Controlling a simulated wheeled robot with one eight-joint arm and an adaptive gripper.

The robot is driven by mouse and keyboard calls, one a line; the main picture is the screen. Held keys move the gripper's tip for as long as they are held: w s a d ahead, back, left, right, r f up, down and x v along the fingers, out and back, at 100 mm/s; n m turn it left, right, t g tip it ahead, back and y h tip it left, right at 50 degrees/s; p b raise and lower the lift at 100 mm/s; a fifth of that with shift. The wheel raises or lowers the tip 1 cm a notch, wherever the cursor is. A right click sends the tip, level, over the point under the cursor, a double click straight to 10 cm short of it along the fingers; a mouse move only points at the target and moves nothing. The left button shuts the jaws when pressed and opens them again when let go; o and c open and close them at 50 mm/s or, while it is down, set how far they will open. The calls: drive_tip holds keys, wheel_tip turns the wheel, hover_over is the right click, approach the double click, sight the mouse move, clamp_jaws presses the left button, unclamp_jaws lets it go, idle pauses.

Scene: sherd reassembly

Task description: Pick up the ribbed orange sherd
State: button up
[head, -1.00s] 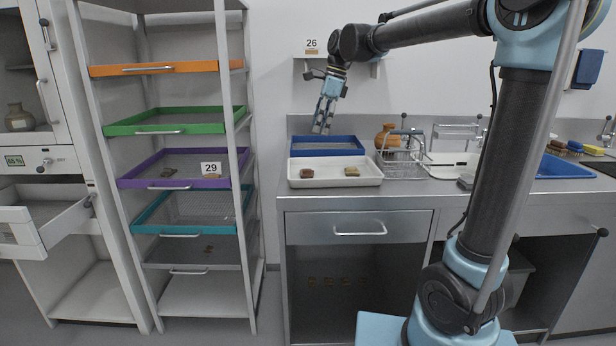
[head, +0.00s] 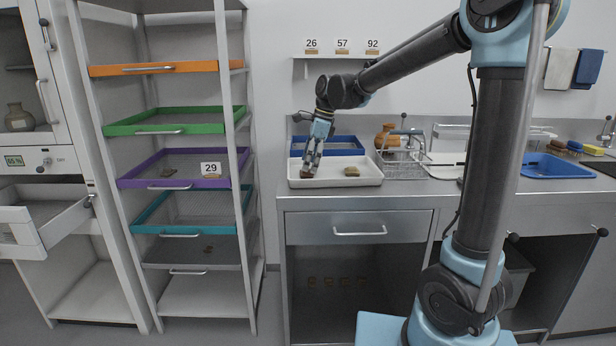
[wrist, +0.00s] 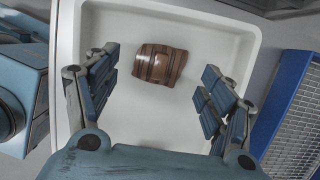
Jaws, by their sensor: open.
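The ribbed orange sherd (wrist: 160,66), brownish-orange with dark bands, lies in the white tray (wrist: 246,28). In the head view the sherd (head: 305,174) is a small reddish-brown piece at the tray's left end, partly hidden by my gripper (head: 310,163). My gripper (wrist: 160,60) is open and points down over the tray, with one finger on each side of the sherd in the wrist view. Bare tray shows between the sherd and both fingers, and nothing is held. Whether the fingertips touch the tray floor cannot be told.
A second, olive-brown sherd (head: 351,171) lies to the right in the same tray. A blue tray (head: 345,147) sits behind it. A wire rack (head: 403,168) and an orange-brown jug (head: 385,137) stand to the right. A shelf rack with coloured trays is at left.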

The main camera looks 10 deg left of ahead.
drive_tip(key=shift+x, duration=1.25)
drive_tip(key=shift+c, duration=0.6)
drive_tip(key=c, duration=1)
drive_tip(key=shift+c, duration=0.2)
